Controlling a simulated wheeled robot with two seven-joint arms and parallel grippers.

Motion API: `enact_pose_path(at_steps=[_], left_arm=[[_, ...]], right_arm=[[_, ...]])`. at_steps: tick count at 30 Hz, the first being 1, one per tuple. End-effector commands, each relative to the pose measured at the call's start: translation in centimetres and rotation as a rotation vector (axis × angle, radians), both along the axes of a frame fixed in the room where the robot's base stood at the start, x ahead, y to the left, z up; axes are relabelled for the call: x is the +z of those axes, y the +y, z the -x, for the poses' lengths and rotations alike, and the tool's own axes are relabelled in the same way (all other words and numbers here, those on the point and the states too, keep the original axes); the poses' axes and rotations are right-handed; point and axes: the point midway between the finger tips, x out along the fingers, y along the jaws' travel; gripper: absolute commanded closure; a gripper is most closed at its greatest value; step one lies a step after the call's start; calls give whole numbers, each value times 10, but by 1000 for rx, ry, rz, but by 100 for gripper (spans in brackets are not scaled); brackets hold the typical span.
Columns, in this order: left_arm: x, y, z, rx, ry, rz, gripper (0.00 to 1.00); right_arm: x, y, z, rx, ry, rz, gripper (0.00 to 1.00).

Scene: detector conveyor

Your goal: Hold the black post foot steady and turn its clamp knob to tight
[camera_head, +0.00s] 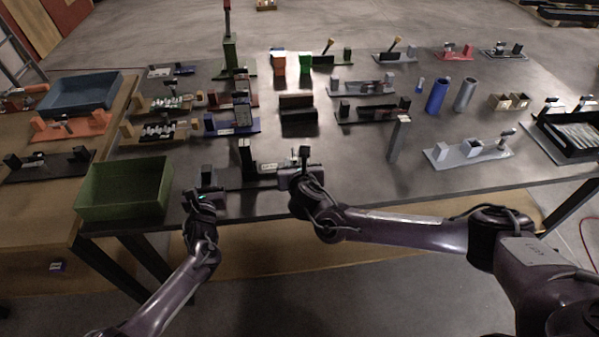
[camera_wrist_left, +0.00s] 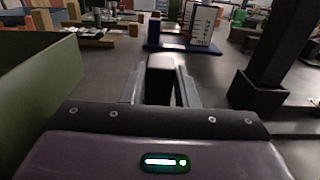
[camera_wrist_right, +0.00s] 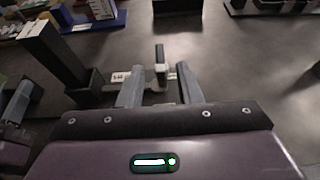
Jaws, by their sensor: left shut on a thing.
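The black post foot stands near the table's front edge, with an upright black post (camera_head: 246,160) that has a pale top. My left gripper (camera_head: 207,186) is shut on a black block (camera_wrist_left: 160,78) left of the post, which seems to be the foot's grip. The post also shows at the right of the left wrist view (camera_wrist_left: 278,50). A black upright clamp knob (camera_head: 304,153) sits right of the post, by a silver part (camera_head: 268,168). My right gripper (camera_wrist_right: 160,85) is open around the knob (camera_wrist_right: 160,66), with gaps on both sides. The lower clamp is partly hidden.
A green bin (camera_head: 125,188) stands left of my left gripper. A blue-based fixture (camera_head: 232,125) and a dark block holder (camera_head: 298,112) are behind the post foot. A thin grey post (camera_head: 398,138) stands to the right. The table between is clear.

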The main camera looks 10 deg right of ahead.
Motion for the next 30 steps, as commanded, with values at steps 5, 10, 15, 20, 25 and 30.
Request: enact_pose_path(at_steps=[5,10,15,20,25,30], left_arm=[[0,0,0,0,0,0,100],[0,0,0,0,0,0,100],[0,0,0,0,0,0,100],[0,0,0,0,0,0,100],[0,0,0,0,0,0,100],[0,0,0,0,0,0,55]], right_arm=[[14,3,35,3,1,-1,68],[24,6,58,1,1,0,68],[27,5,67,-1,2,0,68],[27,6,68,-1,3,0,68],[27,6,68,-1,2,0,68],[27,6,68,-1,2,0,68]])
